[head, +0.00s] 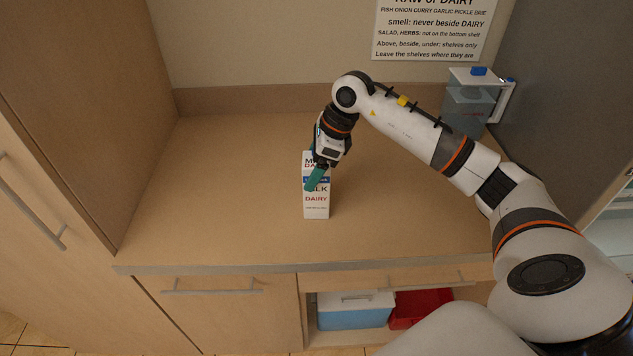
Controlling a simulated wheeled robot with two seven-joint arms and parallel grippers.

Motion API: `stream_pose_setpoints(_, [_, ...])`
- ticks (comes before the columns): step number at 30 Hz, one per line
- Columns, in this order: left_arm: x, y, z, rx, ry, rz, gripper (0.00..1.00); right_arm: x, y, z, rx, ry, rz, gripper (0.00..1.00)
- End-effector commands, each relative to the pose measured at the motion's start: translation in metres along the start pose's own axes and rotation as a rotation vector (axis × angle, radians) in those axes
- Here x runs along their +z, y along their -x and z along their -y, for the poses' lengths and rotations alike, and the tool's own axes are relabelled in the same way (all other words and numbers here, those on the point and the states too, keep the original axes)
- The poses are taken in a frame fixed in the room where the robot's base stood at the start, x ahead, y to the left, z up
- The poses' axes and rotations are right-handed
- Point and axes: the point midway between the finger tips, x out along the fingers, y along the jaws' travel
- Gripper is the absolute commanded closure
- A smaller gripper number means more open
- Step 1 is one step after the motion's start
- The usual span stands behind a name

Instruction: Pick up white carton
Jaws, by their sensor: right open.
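The white carton (316,208) stands upright on the wooden counter (220,210), with blue and red print that reads "MILK" and "DAIRY". My right gripper (314,180) is at the carton's upper part, its green fingers pointing down. One finger shows in front of the carton's face and covers part of the print. A bit of green also shows at the carton's upper left edge. The jaws are open, and I cannot tell whether they touch the carton. My left gripper is not in view.
A clear pitcher (465,105) with a white lid stands at the back right. A sign (430,30) hangs on the back wall. Below the counter, an open shelf holds a blue cooler (350,312) and a red box (422,307). The counter's left side is clear.

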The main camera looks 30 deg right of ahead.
Motion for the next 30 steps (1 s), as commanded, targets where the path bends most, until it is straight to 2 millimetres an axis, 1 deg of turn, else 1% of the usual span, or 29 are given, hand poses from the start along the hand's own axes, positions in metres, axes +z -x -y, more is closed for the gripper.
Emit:
stream_pose_setpoints(5, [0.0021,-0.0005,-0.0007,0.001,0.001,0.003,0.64,0.0002,-0.0008,-0.0002,0.001,0.000,0.000,0.20])
stream_pose_setpoints(6, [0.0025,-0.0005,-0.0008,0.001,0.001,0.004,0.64,0.0002,-0.0008,-0.0002,0.001,0.000,0.000,0.23])
stream_pose_setpoints(20, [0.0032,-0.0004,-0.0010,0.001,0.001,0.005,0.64,0.0001,-0.0002,-0.0002,0.000,0.000,0.000,0.99])
stream_pose_setpoints(21, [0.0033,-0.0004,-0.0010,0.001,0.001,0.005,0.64,0.0001,-0.0002,-0.0002,0.000,0.000,0.000,1.00])
stream_pose_setpoints(30, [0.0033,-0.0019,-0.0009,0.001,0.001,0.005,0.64,-0.0022,0.0041,-0.0009,0.003,0.001,-0.003,1.00])
